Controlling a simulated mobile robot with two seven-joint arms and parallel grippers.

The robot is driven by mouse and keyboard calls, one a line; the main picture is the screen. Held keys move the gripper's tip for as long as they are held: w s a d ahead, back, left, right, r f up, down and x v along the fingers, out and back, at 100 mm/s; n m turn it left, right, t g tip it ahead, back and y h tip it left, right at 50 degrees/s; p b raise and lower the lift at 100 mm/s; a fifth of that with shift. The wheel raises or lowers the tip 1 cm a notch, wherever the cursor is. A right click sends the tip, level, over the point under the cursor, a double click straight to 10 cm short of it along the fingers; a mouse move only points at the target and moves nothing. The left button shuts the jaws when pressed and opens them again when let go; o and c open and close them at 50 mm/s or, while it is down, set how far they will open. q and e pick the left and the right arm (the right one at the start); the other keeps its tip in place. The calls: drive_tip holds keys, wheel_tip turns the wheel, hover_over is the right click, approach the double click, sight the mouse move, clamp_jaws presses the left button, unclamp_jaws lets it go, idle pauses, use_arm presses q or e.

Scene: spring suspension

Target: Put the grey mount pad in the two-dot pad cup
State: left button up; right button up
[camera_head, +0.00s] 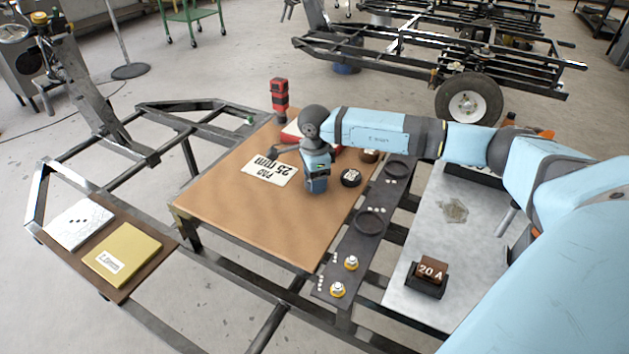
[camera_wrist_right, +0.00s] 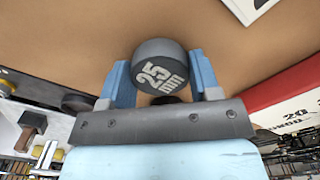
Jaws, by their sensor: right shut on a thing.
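My right gripper (camera_head: 316,187) is over the brown board. In the right wrist view the right gripper (camera_wrist_right: 162,80) is shut on a round dark grey pad marked "25 mm" (camera_wrist_right: 158,68), between its blue fingers. A dark strip (camera_head: 341,262) to the right bears two round cups: a nearer one (camera_head: 369,222) and a farther one (camera_head: 397,170), both looking empty. Small white dots lie beside each cup, too small to count surely. My left gripper is not in view.
A black round pad (camera_head: 351,178) and a brown one (camera_head: 370,156) stand between gripper and strip. A white "PAD 25 mm" card (camera_head: 268,169) lies left. A red tool (camera_head: 280,98) stands behind. Two yellow-based bolts (camera_head: 351,263) are on the strip's near end.

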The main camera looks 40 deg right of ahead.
drive_tip(key=o, duration=0.9)
drive_tip(key=shift+f, duration=0.2)
drive_tip(key=shift+o, duration=0.2)
